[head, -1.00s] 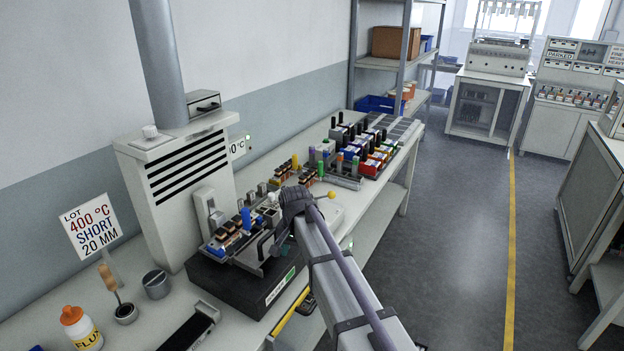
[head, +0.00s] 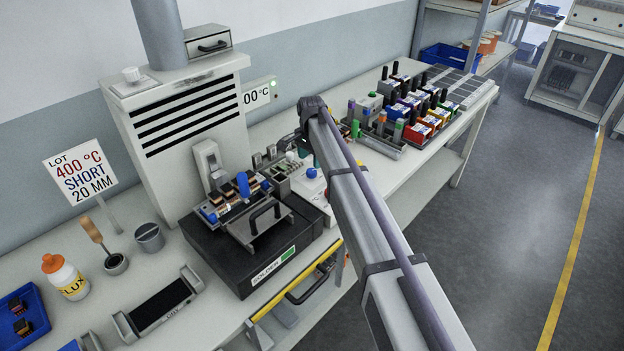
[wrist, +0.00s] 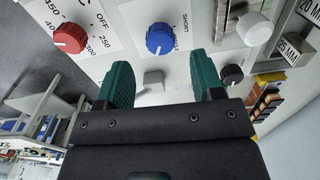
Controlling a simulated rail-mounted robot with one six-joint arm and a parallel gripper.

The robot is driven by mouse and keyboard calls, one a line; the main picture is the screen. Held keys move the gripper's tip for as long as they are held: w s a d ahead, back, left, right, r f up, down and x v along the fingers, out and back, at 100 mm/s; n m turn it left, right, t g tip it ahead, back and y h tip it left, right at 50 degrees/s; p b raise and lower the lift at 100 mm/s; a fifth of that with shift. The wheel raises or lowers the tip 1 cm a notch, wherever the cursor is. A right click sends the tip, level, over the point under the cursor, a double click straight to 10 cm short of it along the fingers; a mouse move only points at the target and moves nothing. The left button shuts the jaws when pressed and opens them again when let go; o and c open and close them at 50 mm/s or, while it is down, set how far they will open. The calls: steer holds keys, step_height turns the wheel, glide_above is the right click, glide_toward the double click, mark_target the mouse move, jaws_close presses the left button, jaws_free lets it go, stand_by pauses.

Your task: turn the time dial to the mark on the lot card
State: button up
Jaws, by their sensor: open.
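The lot card (head: 80,171) stands at the left of the head view and reads 400 °C, SHORT, 20 MM. The time dial is a blue knob (wrist: 159,38) on a white panel in the wrist view, with SHORT printed to its upper right and another label below that. I cannot clearly tell which mark it points at. It also shows as a small blue knob (head: 311,172) in the head view. My gripper (wrist: 160,64) is open and empty, its teal fingers just below the blue dial and apart from it. In the head view my arm mostly hides the gripper.
A red temperature knob (wrist: 70,38) is left of the blue dial. A white knob (wrist: 254,29) and a black knob (wrist: 232,74) are to the right. The black solder unit (head: 255,245) and a flux bottle (head: 66,277) stand on the bench.

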mark_target(312, 170)
step_height(312, 170, down, 6)
steer(key=b, duration=0.3)
steer(key=shift+r+b, duration=0.1)
steer(key=shift+b, duration=0.3)
steer(key=shift+r, duration=0.15)
steer(key=shift+d, duration=0.1)
steer(key=c, duration=0.9)
